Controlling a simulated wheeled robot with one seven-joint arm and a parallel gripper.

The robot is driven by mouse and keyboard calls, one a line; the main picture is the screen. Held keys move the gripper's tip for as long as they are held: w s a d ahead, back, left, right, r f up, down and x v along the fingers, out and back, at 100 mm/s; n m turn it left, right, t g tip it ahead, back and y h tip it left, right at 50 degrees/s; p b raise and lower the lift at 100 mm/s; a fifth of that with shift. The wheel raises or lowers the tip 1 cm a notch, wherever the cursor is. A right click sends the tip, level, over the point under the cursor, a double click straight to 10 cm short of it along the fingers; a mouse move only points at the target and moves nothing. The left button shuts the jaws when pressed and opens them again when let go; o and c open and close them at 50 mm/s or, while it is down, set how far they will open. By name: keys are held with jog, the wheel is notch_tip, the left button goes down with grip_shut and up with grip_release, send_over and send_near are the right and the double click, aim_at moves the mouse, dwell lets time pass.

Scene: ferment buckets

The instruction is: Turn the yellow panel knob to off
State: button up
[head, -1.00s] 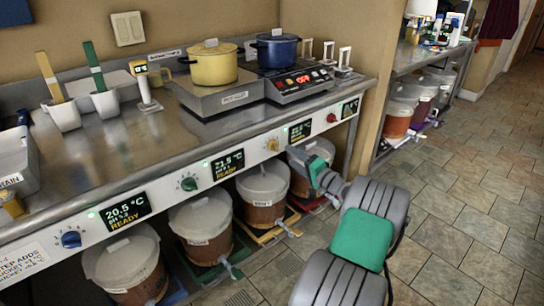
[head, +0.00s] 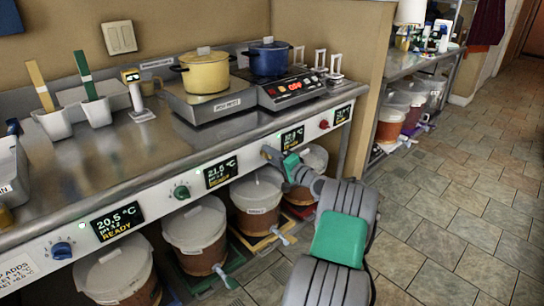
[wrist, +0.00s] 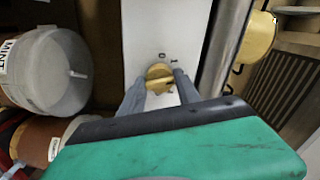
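The yellow knob (wrist: 158,73) sits on the white panel strip in the wrist view, its raised grip bar lying roughly crosswise in the picture. Small 0 and 1 marks are printed beside it. My gripper (wrist: 160,82) is at the knob, with one grey finger on each side. The fingers look apart, with a small gap to the knob; contact cannot be made out. In the head view my gripper (head: 272,155) is against the panel front and hides the yellow knob.
The panel also carries a blue knob (head: 61,250), a green knob (head: 181,192) and a red knob (head: 324,124), with displays between them. Lidded buckets (head: 196,232) stand below. Yellow (head: 204,72) and blue (head: 271,57) pots sit on the counter. The tiled floor at right is clear.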

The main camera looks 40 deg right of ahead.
jog(key=c, duration=0.8)
jog(key=shift+d, duration=0.2)
jog(key=shift+a, duration=0.1)
jog(key=shift+f+n+b, duration=0.15)
jog(key=shift+n+b, duration=0.15)
jog(key=shift+b, duration=0.25)
jog(key=n+b, duration=0.2)
jog(key=b, duration=0.1)
jog(key=shift+f+n+b, duration=0.2)
jog(key=shift+n+b, duration=0.1)
jog(key=n+b, duration=0.4)
jog(key=b, duration=0.1)
jog(key=shift+a+n+b, duration=0.1)
jog(key=shift+n+b, duration=0.2)
jog(key=shift+b, duration=0.1)
jog(key=n+b, duration=0.4)
jog(key=b, duration=0.1)
jog(key=shift+r+n+b, duration=0.15)
jog(key=shift+n+b, duration=1.05)
jog(key=shift+b, duration=0.1)
jog(key=shift+r, duration=0.1)
